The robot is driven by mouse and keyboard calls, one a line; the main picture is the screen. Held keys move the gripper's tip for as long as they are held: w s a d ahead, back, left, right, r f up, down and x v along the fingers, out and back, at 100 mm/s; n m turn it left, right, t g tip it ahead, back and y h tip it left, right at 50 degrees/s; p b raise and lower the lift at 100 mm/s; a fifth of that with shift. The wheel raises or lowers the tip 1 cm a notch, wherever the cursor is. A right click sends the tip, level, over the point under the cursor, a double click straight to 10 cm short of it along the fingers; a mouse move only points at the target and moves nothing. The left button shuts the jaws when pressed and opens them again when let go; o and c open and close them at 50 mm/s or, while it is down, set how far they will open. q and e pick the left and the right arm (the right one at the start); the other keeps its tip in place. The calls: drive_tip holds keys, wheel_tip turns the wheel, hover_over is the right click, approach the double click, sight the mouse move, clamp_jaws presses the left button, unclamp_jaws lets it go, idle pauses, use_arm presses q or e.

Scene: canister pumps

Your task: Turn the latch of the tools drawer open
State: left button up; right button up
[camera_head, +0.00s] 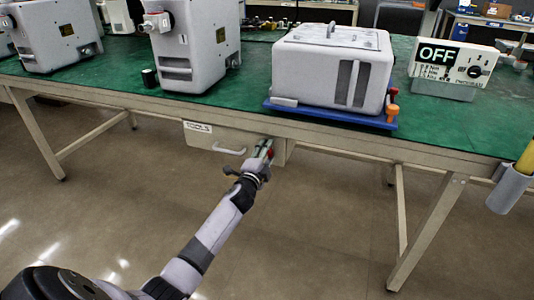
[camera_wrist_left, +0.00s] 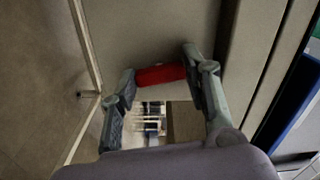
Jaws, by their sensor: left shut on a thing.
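The tools drawer (camera_head: 215,139) hangs under the green-topped bench, with a "TOOLS" label (camera_head: 198,127) and a pale bar handle (camera_head: 229,151). It looks closed. Its red latch (camera_head: 271,153) is at the right end of the front, mostly hidden by my left gripper (camera_head: 264,149). In the left wrist view the red latch (camera_wrist_left: 161,74) lies across between the two fingertips of my left gripper (camera_wrist_left: 160,70), which is shut on it. How far the latch is turned cannot be told. My right gripper is not in view.
The floor (camera_head: 320,230) before the bench is clear.

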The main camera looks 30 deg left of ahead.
use_arm(q)
drive_tip(key=shift+m, duration=1.1)
drive_tip(key=o, duration=1.2)
drive_tip(key=shift+c, duration=0.2)
drive_tip(key=v, duration=1.2)
drive_tip(key=shift+d, duration=0.1)
